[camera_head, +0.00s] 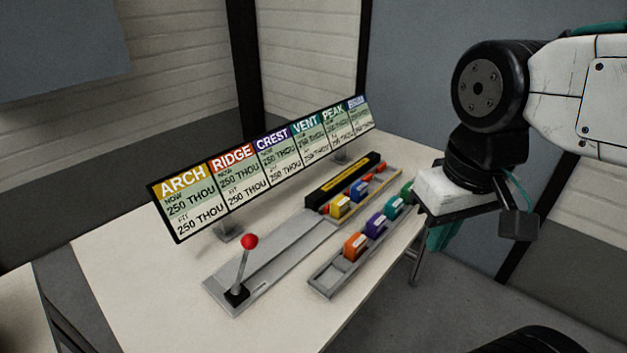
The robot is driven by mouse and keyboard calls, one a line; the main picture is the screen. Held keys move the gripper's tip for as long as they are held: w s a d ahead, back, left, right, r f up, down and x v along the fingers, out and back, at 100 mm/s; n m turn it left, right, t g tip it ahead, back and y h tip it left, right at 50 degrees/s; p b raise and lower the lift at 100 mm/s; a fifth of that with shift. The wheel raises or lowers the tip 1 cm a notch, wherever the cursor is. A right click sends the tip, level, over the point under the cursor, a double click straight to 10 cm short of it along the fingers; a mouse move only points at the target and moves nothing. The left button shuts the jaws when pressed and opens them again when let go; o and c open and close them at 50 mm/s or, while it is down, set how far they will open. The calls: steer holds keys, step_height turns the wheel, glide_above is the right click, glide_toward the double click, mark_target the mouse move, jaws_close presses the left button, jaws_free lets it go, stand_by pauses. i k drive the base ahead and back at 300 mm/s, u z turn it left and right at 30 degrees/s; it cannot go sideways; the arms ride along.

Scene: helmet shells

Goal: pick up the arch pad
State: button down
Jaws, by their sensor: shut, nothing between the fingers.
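The sign's ARCH heading is yellow, and a yellow pad (340,207) with a pale label sits in the back row of the grey fixture, so it appears to be the arch pad. It stands beside a blue pad (359,191). My gripper (441,236) hangs at the right, past the table's right edge, with teal fingers pointing down. It is shut and empty, well apart from the yellow pad. The fingertips are partly hidden by the gripper's body.
A front tray (325,283) holds an orange pad (355,245), a purple pad (376,225), a teal pad (393,206) and a green one partly hidden by my gripper. A red-knobbed lever (249,242) stands at the fixture's left end. A sign board (262,168) stands behind.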

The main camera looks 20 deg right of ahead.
mark_target(340, 206)
steer(key=u, duration=1.85)
steer(key=k, duration=1)
steer(key=z, duration=1.2)
steer(key=i, duration=1)
steer(key=u, duration=0.05)
